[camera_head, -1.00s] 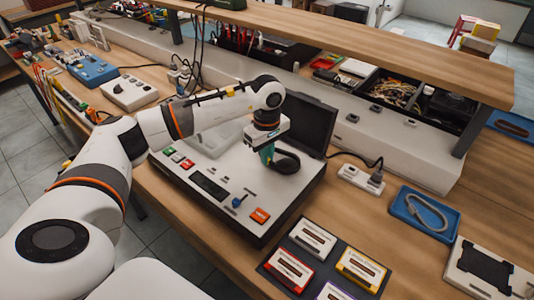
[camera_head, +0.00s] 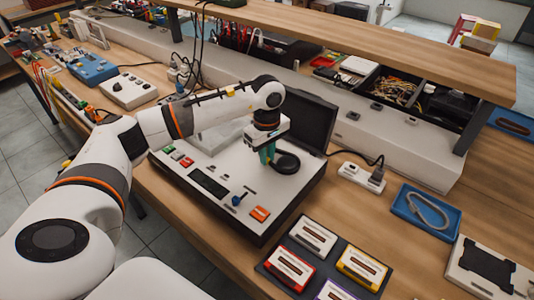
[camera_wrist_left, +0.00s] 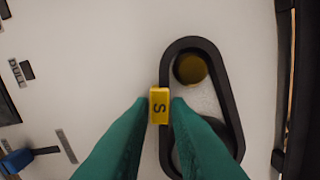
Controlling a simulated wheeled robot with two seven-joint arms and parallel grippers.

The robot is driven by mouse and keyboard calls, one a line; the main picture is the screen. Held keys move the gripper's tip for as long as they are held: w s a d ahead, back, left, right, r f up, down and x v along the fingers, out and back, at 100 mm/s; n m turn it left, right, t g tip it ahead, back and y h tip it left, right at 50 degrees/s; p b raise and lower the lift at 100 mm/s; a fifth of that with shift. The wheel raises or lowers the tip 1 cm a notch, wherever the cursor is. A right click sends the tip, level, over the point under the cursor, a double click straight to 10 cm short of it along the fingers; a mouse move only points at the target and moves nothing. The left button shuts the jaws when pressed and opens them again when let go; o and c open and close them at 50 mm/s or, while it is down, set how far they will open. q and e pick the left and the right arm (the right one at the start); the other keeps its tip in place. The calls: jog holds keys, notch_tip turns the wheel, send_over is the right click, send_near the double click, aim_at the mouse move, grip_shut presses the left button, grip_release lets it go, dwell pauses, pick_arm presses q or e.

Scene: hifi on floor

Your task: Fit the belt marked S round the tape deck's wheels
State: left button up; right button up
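The black belt (camera_wrist_left: 221,92) has a yellow tab marked S (camera_wrist_left: 159,106). My left gripper (camera_wrist_left: 160,104) has its green fingers close on both sides of this tab and appears shut on it. In the left wrist view the loop frames a brass wheel (camera_wrist_left: 190,68) near its top end. A dark round shape at its lower end is mostly hidden by a finger. I cannot tell whether the belt is seated or above the wheels. In the head view the belt (camera_head: 286,163) lies over the right part of the white tape deck (camera_head: 222,163). My right gripper is not in view.
The deck's dark lid (camera_head: 305,118) stands open behind the gripper. A blue lever (camera_head: 237,200) and an orange button (camera_head: 260,214) are at its front. Several cassettes (camera_head: 313,236) lie in front. A blue tray (camera_head: 426,212) holding a grey loop is at right.

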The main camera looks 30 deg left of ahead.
pick_arm(q)
jog(key=o, duration=0.3)
jog(key=shift+o, duration=0.2)
jog(key=shift+r, duration=0.1)
notch_tip(320, 180, up, 18)
jog(key=p, duration=0.3)
dwell(0.7)
dwell(0.9)
